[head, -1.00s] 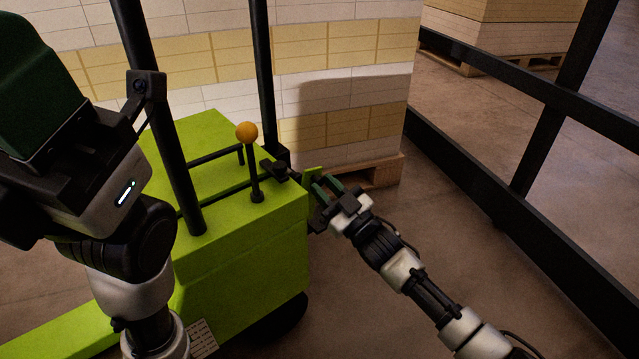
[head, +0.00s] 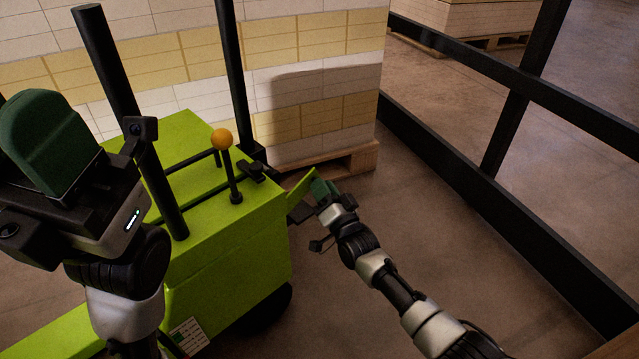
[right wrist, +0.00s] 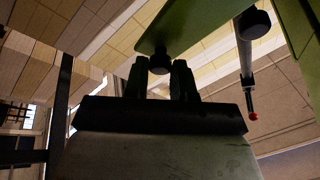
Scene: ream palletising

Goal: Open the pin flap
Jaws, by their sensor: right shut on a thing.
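The lime-green pin flap (head: 301,186) stands out at an angle from the right side of the green truck (head: 225,250). Its underside (right wrist: 190,22) shows at the top of the right wrist view, with a dark round knob (right wrist: 160,62) on it. My right gripper (head: 322,189) is at the flap's outer end. In the right wrist view, its fingers (right wrist: 165,82) are closed around the knob. A dark rod with a red tip (right wrist: 247,85) shows right of the fingers. My left gripper (head: 52,140) is raised at the left, seen side-on; its finger gap is hidden.
A lever with an orange ball (head: 222,139) and black posts (head: 128,120) rise from the truck. A pallet stack of reams (head: 315,100) stands behind it. A black rail (head: 470,180) runs along the right. The floor between truck and rail is clear.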

